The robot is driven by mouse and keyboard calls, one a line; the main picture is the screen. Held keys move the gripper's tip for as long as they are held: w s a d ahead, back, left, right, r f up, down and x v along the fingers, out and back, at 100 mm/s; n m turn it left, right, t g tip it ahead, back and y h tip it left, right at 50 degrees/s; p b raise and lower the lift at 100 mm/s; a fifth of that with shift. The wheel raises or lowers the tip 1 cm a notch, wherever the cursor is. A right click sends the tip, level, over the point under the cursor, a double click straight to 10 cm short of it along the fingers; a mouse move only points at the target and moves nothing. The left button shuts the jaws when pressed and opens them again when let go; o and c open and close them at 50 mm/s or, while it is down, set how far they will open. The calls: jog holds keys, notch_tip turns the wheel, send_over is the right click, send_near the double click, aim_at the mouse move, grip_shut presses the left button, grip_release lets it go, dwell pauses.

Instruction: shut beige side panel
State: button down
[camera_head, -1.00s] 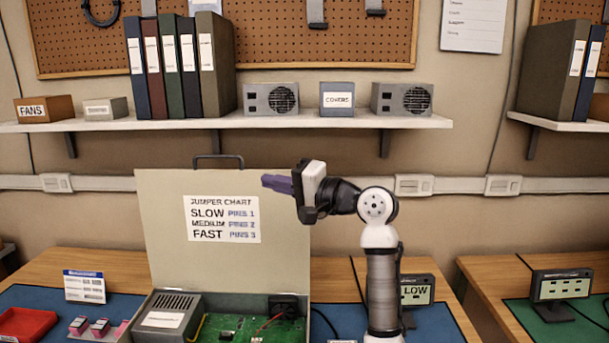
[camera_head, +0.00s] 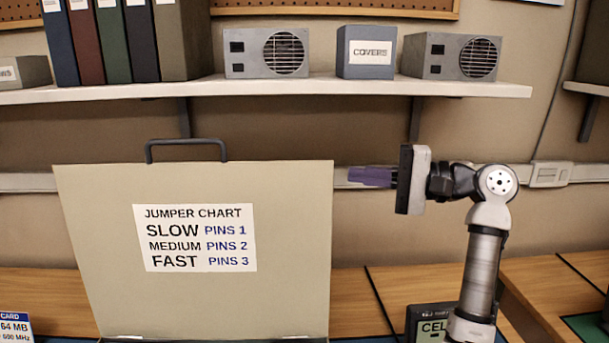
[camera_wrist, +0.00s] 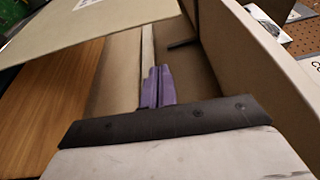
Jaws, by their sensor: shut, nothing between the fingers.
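The beige side panel (camera_head: 190,295) stands raised, nearly upright, in the middle left of the head view. It carries a white jumper chart label and a dark handle (camera_head: 186,146) on its top edge. My gripper (camera_head: 352,175) is just right of the panel's upper right edge, its purple fingers pointing left toward it. In the wrist view the purple fingers (camera_wrist: 158,85) are together and hold nothing. The panel (camera_wrist: 85,38) crosses the upper left of that view, apart from the fingers. The case below the panel is almost wholly out of view.
A white wall shelf (camera_head: 300,87) with binders, grey units and a covers box (camera_head: 366,52) runs above. A small display (camera_head: 428,323) stands on the bench beside my arm. A wall rail (camera_head: 345,180) runs behind. Space between panel and arm is clear.

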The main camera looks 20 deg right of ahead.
aim_at(312, 178)
jog(key=a+p, duration=0.1)
jog(key=a, duration=0.2)
jog(key=w+a+p, duration=0.1)
jog(key=a, duration=0.2)
jog(key=w+a+p, duration=0.1)
jog(key=a+p, duration=0.1)
jog(key=shift+w+a+r, duration=0.1)
jog(key=shift+w+a, duration=0.05)
jog(key=shift+a, duration=0.4)
jog(key=shift+s, duration=0.25)
